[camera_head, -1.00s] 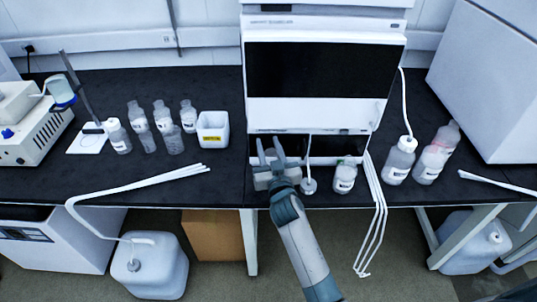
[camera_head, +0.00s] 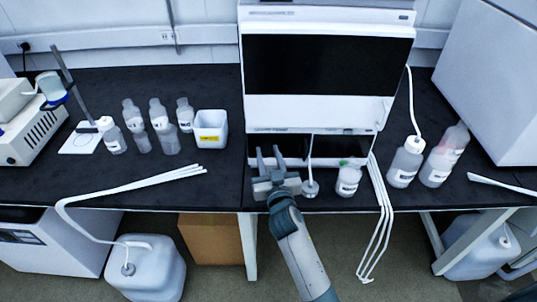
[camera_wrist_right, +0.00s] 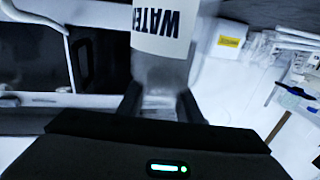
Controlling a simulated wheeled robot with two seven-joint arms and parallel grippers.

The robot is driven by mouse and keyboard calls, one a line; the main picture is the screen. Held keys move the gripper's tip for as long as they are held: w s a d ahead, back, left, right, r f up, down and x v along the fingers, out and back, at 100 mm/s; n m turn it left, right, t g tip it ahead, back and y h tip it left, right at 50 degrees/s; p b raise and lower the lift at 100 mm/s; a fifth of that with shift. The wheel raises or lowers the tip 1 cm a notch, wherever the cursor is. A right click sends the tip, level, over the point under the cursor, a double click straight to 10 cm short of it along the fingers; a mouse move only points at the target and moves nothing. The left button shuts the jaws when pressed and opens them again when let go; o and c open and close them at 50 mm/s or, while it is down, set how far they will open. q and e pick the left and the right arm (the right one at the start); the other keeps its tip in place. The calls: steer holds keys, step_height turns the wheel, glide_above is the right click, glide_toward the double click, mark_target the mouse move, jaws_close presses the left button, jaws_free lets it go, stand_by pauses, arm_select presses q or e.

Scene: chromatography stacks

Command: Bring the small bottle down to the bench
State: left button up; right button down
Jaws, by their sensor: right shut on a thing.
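The small bottle (camera_wrist_right: 162,62) is clear with a white label reading WATER, upside down in the right wrist view. Its narrower end lies between the fingers of my right gripper (camera_wrist_right: 162,103), which is shut on it. In the head view my right gripper (camera_head: 268,160) is at the front left of the white and black instrument stack (camera_head: 330,115), over the front part of the black bench (camera_head: 215,185). I cannot make out the held bottle there. My left gripper is not in view.
A labelled bottle (camera_head: 348,178) stands right of the gripper, with white tubing (camera_head: 376,210) hanging beyond it. Larger bottles (camera_head: 405,163) stand further right. Left are a white bin (camera_head: 211,130) and several small bottles (camera_head: 160,115). Bench between gripper and bin is clear.

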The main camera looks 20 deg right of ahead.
steer(key=shift+s+a+r, duration=0.1)
steer(key=c, duration=1.6)
jaws_free()
steer(key=shift+c, duration=0.2)
steer(key=o, duration=0.4)
steer(key=shift+c, duration=0.2)
